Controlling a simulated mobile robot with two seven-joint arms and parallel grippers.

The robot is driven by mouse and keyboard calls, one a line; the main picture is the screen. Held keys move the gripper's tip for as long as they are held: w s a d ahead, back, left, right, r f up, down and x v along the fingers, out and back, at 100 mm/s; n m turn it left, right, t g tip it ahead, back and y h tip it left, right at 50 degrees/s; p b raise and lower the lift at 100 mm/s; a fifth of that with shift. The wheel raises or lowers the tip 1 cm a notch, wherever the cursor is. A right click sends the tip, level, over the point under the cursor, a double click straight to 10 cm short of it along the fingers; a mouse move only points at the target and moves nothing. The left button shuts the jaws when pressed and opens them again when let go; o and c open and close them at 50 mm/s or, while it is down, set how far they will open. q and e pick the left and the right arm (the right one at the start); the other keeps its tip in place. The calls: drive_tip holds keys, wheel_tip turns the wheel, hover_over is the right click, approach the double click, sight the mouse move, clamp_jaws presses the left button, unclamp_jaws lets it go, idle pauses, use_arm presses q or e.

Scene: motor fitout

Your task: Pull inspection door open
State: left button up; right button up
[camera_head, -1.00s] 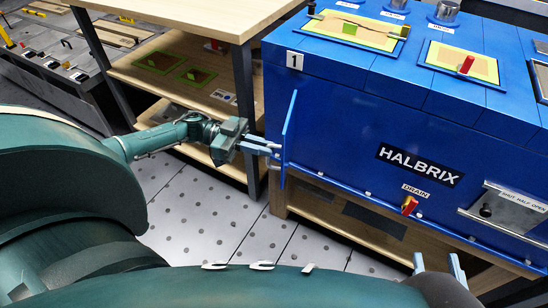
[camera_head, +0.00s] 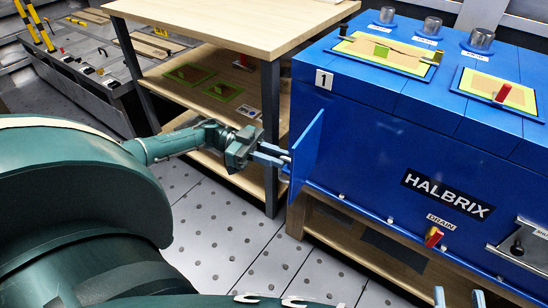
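The inspection door (camera_head: 307,148) is a flat blue panel at the left end of the blue machine's front. It stands swung out from the front, and I see its right-hand face. My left gripper (camera_head: 274,155) is at the door's other face, near its free edge. Its fingers appear shut on the door's handle, which is mostly hidden by the fingers and the door. My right gripper (camera_head: 460,297) shows only its fingertips at the bottom edge, apart and empty, below the machine's front.
The blue HALBRIX machine (camera_head: 385,165) carries a red DRAIN knob (camera_head: 433,237) and a metal latch plate (camera_head: 525,245) at right. A wooden shelf table (camera_head: 225,22) stands close behind my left arm. Grey dotted floor (camera_head: 230,240) is clear below the door.

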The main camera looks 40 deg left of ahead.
use_arm(q)
drive_tip(key=o, duration=0.3)
drive_tip(key=shift+w+r, duration=0.1)
drive_tip(key=shift+w, duration=0.1)
drive_tip(key=shift+o, duration=0.2)
drive_tip(key=shift+s, duration=0.1)
drive_tip(key=b+v, duration=0.2)
drive_tip(key=v, duration=1.1)
drive_tip(key=shift+a, duration=0.1)
